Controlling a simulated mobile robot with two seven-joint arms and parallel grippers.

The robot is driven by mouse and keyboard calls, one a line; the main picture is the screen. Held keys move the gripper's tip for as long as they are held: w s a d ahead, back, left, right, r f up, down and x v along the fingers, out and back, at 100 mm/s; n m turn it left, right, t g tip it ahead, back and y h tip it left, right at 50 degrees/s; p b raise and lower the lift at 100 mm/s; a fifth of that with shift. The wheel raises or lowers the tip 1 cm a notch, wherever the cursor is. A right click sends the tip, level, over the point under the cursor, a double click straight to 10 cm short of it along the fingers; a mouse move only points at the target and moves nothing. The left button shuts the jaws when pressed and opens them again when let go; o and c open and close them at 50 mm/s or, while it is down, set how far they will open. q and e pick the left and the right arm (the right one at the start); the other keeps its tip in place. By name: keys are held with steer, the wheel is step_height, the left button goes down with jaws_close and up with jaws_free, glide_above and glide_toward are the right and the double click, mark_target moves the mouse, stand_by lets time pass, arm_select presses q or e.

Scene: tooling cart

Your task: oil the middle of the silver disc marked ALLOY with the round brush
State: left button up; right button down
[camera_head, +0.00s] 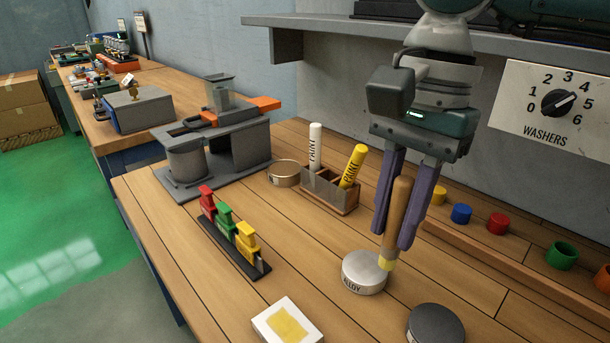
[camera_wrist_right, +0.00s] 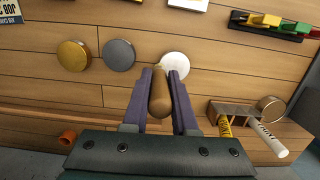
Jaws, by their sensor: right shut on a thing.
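The silver disc marked ALLOY (camera_head: 362,275) lies on the bench. It shows as a pale disc in the wrist view (camera_wrist_right: 176,62). My right gripper (camera_head: 393,240) points down, shut on the tan handle of the round brush (camera_head: 396,215). The handle also shows between the fingers in the wrist view (camera_wrist_right: 160,95). The brush's yellow tip (camera_head: 386,264) is at the right part of the disc's top, off its middle. I cannot tell whether the tip touches the disc. My left gripper is out of view.
A white tray with a yellow pad (camera_head: 287,322) and a dark grey disc (camera_head: 436,325) lie nearby. A gold disc (camera_wrist_right: 73,55) shows in the wrist view. A paint-marker holder (camera_head: 330,192) stands behind, left of the gripper. Coloured caps (camera_head: 461,214) line the ledge at right.

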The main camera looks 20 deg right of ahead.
mark_target(404, 180)
steer(key=shift+r+p, duration=1.4)
steer(key=shift+r, duration=1.1)
